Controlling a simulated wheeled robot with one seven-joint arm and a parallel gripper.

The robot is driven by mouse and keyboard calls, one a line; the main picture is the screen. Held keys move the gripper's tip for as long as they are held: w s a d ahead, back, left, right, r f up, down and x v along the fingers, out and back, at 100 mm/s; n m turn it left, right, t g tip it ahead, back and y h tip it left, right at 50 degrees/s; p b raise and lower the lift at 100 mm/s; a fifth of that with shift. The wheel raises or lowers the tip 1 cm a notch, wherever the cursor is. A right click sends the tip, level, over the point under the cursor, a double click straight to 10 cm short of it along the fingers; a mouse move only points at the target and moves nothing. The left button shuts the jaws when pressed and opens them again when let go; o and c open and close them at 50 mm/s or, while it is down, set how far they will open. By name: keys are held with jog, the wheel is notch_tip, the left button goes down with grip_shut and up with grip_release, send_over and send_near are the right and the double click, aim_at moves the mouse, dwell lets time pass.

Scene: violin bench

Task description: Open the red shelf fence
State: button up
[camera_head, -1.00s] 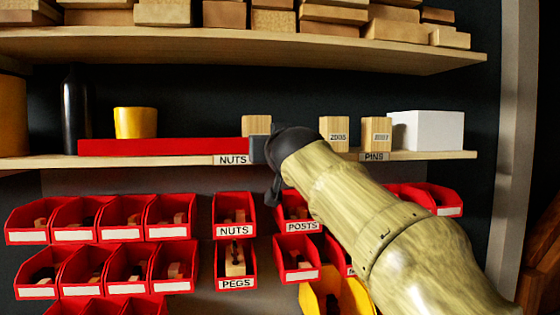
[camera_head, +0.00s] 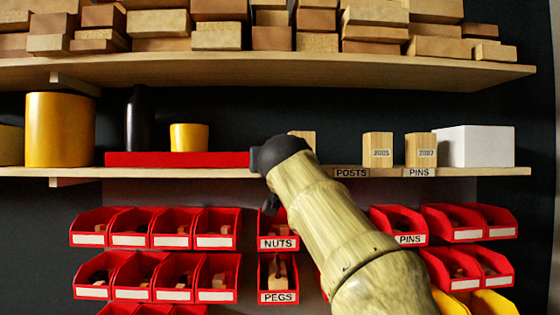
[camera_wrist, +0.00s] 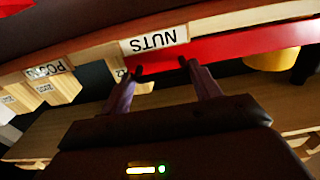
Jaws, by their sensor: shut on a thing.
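The red shelf fence (camera_head: 180,159) is a long, low red bar along the front of the middle shelf, below the yellow cup. My gripper (camera_head: 259,161) is at its right end, and my wrist hides the exact contact in the head view. In the wrist view, which is upside down, my gripper (camera_wrist: 161,68) has its two fingers a little apart with the red fence (camera_wrist: 225,52) between and beyond their tips. It is shut on the fence. A NUTS label (camera_wrist: 154,40) is on the shelf edge beside the fingers.
The middle shelf also holds a yellow cup (camera_head: 189,137), a black bottle (camera_head: 138,120), wooden blocks (camera_head: 378,147) and a white box (camera_head: 478,146). Red bins (camera_head: 278,243) hang close below. An upper shelf (camera_head: 300,71) with wood pieces is above.

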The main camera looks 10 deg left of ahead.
jog(key=shift+d, duration=0.1)
jog(key=o, duration=1.2)
jog(key=shift+c, duration=0.2)
jog(key=shift+w, duration=0.15)
jog(key=shift+s, duration=0.2)
jog(key=s+d+b, duration=0.1)
jog(key=s+b, duration=0.1)
jog(key=s, duration=0.3)
jog(key=s+d+b, duration=0.1)
jog(key=s+b, duration=0.2)
jog(key=s, duration=0.3)
jog(key=s+d+b, duration=0.1)
jog(key=s+b, duration=0.1)
jog(key=s, duration=0.4)
jog(key=shift+b, duration=0.3)
jog(key=shift+w, duration=0.1)
